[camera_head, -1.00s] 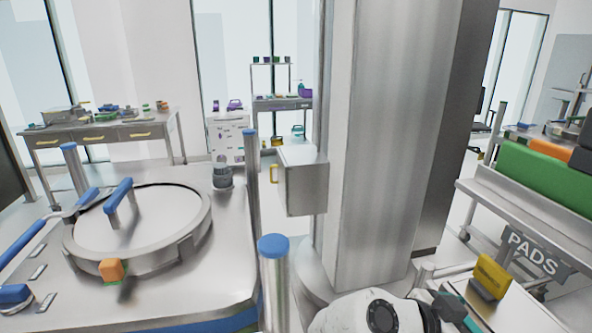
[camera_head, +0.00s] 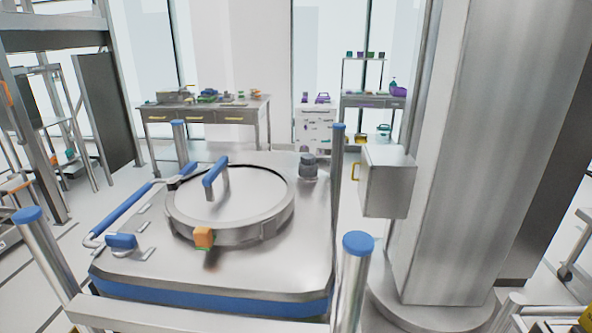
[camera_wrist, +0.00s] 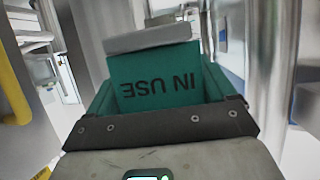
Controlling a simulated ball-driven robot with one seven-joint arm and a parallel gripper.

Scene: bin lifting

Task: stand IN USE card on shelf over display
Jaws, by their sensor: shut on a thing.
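The IN USE card (camera_wrist: 155,82) fills the middle of the wrist view. It is teal with dark lettering that reads upside down, and a grey block-like edge (camera_wrist: 148,36) lies along its top in the picture. My gripper (camera_wrist: 158,62) is shut on the card; its fingertips are largely hidden by the card. My gripper does not show in the head view. I cannot make out a display or the shelf over it in either view.
A large steel lift bin with a round lid (camera_head: 230,195) and blue-capped posts (camera_head: 357,243) stands in front. To its right are a metal box (camera_head: 388,182) and a thick steel column (camera_head: 460,150). A bench (camera_head: 205,108) stands behind. Bare floor shows at left.

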